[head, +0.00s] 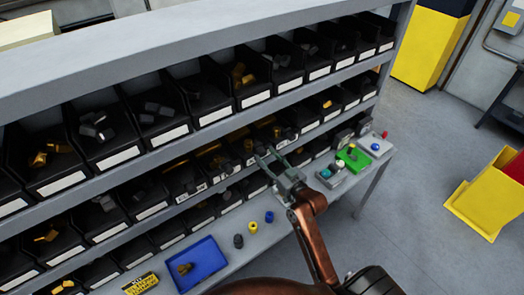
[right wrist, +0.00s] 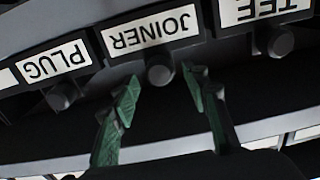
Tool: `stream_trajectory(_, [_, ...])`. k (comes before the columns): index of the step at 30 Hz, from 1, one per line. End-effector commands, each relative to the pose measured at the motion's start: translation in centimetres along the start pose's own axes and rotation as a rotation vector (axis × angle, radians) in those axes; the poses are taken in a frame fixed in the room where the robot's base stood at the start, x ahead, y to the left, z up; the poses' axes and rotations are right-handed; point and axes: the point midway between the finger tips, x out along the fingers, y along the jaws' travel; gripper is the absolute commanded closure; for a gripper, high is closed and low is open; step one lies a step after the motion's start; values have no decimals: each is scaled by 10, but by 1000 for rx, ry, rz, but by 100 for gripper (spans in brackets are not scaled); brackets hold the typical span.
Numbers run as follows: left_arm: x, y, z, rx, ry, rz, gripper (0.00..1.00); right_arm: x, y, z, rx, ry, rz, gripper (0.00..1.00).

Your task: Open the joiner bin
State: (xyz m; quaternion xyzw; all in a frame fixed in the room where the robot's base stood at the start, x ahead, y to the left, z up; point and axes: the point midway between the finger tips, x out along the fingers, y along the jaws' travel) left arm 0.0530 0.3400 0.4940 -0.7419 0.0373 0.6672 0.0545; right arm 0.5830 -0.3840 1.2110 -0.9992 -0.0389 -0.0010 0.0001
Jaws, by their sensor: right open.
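The joiner bin (right wrist: 150,31) shows in the right wrist view, its white label upside down, with a dark round knob (right wrist: 160,68) on its front. It sits between the plug bin (right wrist: 54,60) and the tee bin (right wrist: 262,10). My right gripper (right wrist: 162,90) is open, its two green-padded fingers on either side of the knob, with gaps between pads and knob. In the head view my right gripper (head: 267,157) reaches to a lower row of the shelf, partly covering bin fronts there. My left gripper is not in view.
The grey shelf (head: 160,62) holds several rows of black bins. On the ledge below are a blue tray (head: 205,262), a yellow cylinder (head: 253,227), a blue cylinder (head: 269,216) and a green block (head: 354,160). A yellow-and-red bin (head: 480,205) stands on open floor at right.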

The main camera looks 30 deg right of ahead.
Motion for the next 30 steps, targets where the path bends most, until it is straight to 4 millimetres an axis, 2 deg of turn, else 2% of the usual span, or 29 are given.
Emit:
stream_trajectory(3, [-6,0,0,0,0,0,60,17,0,-2,1,0,0,58])
stream_trajectory(7, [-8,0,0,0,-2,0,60,28,0,-1,1,-1,0,58])
stream_trajectory(17, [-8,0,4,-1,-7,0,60,32,0,1,0,-2,0,58])
stream_trajectory(30, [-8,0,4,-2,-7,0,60,32,0,1,0,-2,0,88])
